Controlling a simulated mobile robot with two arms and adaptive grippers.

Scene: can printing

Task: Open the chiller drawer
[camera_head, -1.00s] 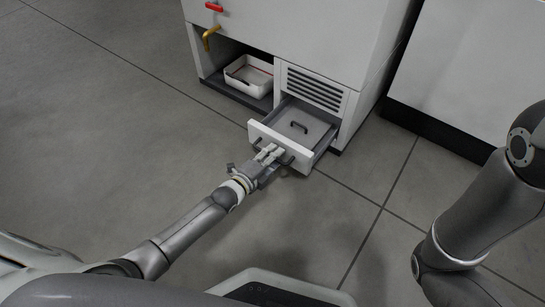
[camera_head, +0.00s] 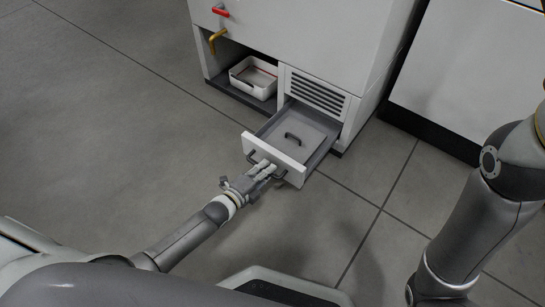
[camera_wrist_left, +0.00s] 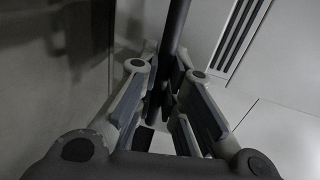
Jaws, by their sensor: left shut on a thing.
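The chiller drawer (camera_head: 273,160) is pulled out from the lower right of the white cabinet, below a vent grille. Inside it lies a flat grey lid with a dark handle (camera_head: 293,137). My left gripper (camera_head: 266,168) is at the drawer front, shut on the dark bar handle (camera_head: 279,174). In the left wrist view the left gripper's fingers (camera_wrist_left: 165,100) close around the dark bar (camera_wrist_left: 174,35). My right arm shows at the right edge of the head view, but its gripper is out of view.
The white cabinet (camera_head: 300,38) has a red handle (camera_head: 220,11) and a yellow tap (camera_head: 217,36). A white tray (camera_head: 253,78) sits in the open bay left of the drawer. Another white unit (camera_head: 465,75) stands at right. The floor before the drawer is clear.

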